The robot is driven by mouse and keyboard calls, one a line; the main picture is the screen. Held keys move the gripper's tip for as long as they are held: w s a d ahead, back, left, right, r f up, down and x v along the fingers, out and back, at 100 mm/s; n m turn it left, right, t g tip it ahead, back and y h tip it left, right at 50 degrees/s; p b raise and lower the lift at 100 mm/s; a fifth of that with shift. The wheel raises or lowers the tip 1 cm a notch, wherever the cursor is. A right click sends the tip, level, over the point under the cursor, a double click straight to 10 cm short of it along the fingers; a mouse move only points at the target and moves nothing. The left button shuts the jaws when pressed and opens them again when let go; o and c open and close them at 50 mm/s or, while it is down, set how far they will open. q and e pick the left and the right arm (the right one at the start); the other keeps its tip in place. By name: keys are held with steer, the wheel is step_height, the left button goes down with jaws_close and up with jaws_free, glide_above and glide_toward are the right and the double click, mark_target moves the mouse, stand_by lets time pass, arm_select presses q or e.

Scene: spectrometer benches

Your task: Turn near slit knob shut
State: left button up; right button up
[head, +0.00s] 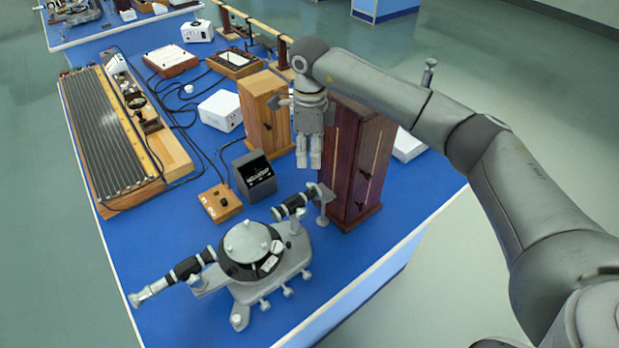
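The near spectrometer (247,245) stands at the front of the blue bench, a grey round table on a black drum with a metal base. One tube (185,270) points to the lower left. The other tube (292,205) points right and ends in a grey slit fitting (323,204) beside a dark red wooden housing (343,170). The slit knob is too small to make out clearly. My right gripper (308,165) points down above the slit end, in front of the housing; its fingers look together, with nothing between them. My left gripper is not in view.
A black display box (255,175) and wooden control box (220,203) stand behind the spectrometer. A lighter wooden housing (260,112) stands behind my gripper. A long grooved wooden board (100,130) fills the left side. The front right bench corner (415,215) is bare.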

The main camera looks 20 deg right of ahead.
mark_target(310, 185)
step_height(310, 185, down, 9)
steer(key=p, duration=0.3)
steer(key=shift+r, duration=0.2)
steer(key=shift+f+p, duration=0.35)
steer(key=shift+f, duration=0.3)
jaws_close()
